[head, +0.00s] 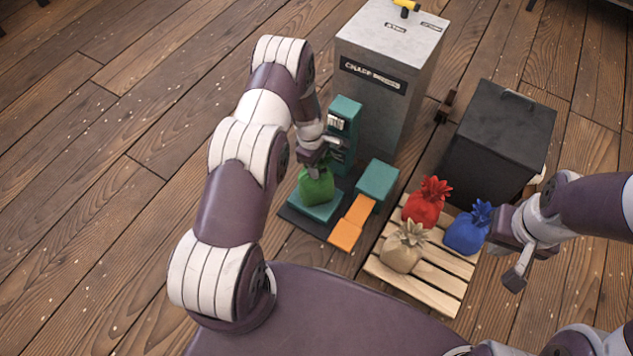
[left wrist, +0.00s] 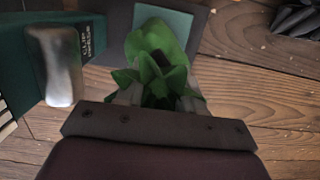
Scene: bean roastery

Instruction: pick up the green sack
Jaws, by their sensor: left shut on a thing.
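The green sack (head: 317,186) is at the teal platform (head: 313,209) of a small machine, and its top is in my left gripper (head: 319,157). In the left wrist view the sack (left wrist: 158,42) shows between the two fingers, which are shut on its gathered neck. The sack hangs upright over the platform; I cannot tell whether its bottom touches it. My right gripper (head: 519,263) is at the right, beside the blue sack and apart from it. Its fingers look spread, with nothing between them.
A wooden pallet (head: 432,284) holds a red sack (head: 422,208), a blue sack (head: 466,234) and a beige sack (head: 402,252). A grey chaff cabinet (head: 388,60) and a black bin (head: 497,140) stand behind. An orange strip (head: 352,222) lies beside the platform. The floor at left is clear.

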